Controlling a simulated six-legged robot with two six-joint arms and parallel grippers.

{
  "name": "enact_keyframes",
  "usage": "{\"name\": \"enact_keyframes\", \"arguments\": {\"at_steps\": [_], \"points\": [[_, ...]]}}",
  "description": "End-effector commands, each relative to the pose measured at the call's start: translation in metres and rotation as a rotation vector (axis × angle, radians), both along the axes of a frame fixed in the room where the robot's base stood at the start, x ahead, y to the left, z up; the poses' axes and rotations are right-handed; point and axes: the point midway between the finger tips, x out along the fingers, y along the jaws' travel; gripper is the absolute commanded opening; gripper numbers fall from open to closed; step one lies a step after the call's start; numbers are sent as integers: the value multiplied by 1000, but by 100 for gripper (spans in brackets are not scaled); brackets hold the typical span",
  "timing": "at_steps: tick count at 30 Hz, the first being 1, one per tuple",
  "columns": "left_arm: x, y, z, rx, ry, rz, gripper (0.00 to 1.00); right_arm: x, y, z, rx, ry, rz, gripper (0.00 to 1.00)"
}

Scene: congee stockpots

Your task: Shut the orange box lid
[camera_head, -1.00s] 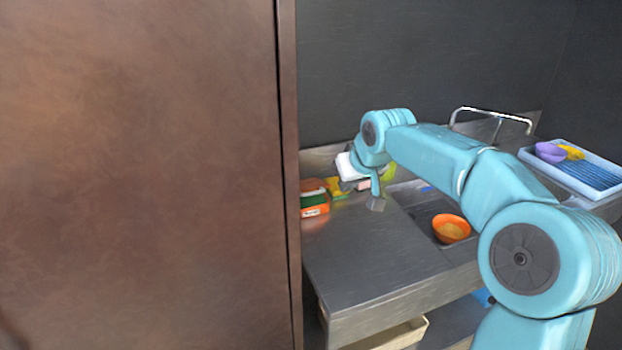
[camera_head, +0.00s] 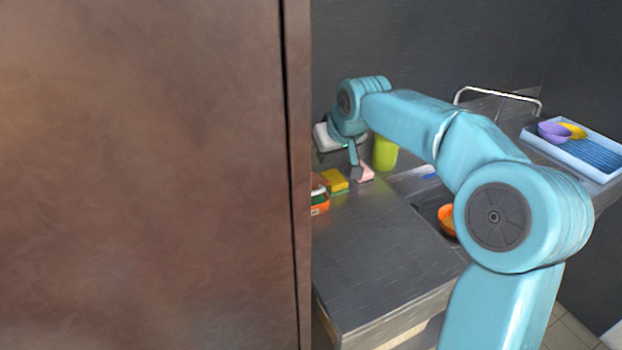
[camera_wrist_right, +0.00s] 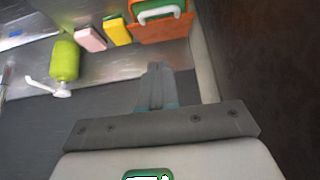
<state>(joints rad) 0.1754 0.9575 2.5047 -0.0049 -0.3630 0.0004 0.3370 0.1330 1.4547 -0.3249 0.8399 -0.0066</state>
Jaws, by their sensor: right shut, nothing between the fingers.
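The orange box (camera_head: 321,207) is on the steel counter, at the edge of the brown panel that hides its left part. In the right wrist view the orange box (camera_wrist_right: 172,31) is at the top, showing orange, dark green and a white curved piece; I cannot tell how its lid sits. My right gripper (camera_head: 356,172) is shut and empty, to the right of and beyond the box in the head view. In the wrist view the right gripper (camera_wrist_right: 156,75) points toward the box, with a visible gap between them. My left gripper is not in view.
A yellow sponge (camera_head: 334,181), a pink sponge (camera_head: 366,173) and a lime-green bottle (camera_head: 384,153) stand near the gripper. A sink with an orange bowl (camera_head: 447,219) lies right. The brown panel (camera_head: 150,180) blocks the left. The front counter is clear.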

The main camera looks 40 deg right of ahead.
Motion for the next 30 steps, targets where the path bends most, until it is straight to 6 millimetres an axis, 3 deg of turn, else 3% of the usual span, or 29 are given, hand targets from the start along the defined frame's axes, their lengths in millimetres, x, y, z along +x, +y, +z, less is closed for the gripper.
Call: {"name": "enact_keyframes", "arguments": {"at_steps": [8,20,24,30], "points": [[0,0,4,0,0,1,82,3,-1,-15,1,4,-1,0],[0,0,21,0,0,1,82,46,-14,-83,1,4,0,0],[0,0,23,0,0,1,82,41,-12,-105,2,4,1,0],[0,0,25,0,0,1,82,40,-12,-120,1,1,1,0]]}}
